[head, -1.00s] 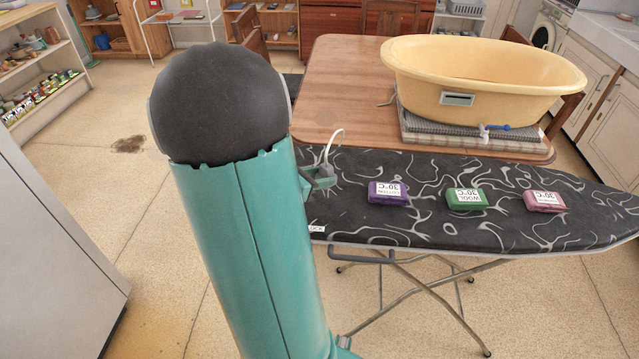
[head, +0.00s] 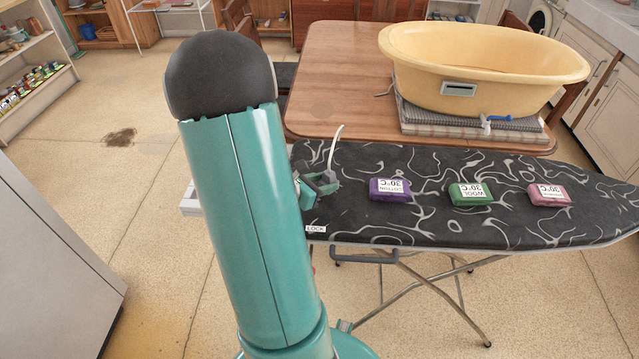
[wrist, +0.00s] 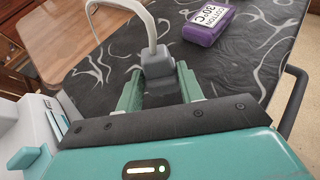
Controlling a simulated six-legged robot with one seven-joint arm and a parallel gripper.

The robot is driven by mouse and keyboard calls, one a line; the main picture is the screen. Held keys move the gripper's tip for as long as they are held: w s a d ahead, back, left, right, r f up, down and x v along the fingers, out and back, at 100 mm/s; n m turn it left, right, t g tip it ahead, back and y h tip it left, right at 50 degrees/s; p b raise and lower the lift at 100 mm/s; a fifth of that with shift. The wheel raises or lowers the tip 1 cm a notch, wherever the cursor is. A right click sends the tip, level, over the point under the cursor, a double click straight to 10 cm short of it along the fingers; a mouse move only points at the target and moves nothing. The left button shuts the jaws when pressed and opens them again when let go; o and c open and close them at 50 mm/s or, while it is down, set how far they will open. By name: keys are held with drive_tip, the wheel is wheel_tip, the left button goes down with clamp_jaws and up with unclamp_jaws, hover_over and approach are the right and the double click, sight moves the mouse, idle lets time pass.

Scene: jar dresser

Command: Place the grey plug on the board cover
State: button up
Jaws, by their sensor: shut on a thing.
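My gripper (wrist: 158,88) is shut on the grey plug (wrist: 157,66), which sits between the green fingers with its white cable arching up and away. In the head view my gripper (head: 318,187) shows just right of my arm, over the left part of the board. The board cover (head: 430,217) is black with white swirls; it also shows in the wrist view (wrist: 92,82). The plug is over the cover; I cannot tell whether it touches it. My arm hides part of the cover's left end.
Purple (head: 389,190), green (head: 470,195) and pink (head: 549,195) labelled blocks lie on the cover to the right. A yellow tub (head: 480,70) stands on the wooden table (head: 340,75) behind. A white unit (wrist: 20,125) is left of my gripper. Cover between gripper and purple block is clear.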

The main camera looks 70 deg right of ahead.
drive_tip(key=shift+s+a+f, duration=0.15)
drive_tip(key=shift+s+f, duration=0.05)
drive_tip(key=shift+f, duration=0.3)
drive_tip(key=shift+w+f, duration=0.15)
drive_tip(key=shift+w, duration=0.05)
drive_tip(key=shift+s, duration=0.1)
drive_tip(key=shift+f, duration=0.15)
drive_tip(key=o, duration=1)
drive_tip(key=shift+r, duration=0.2)
drive_tip(key=v, duration=1.2)
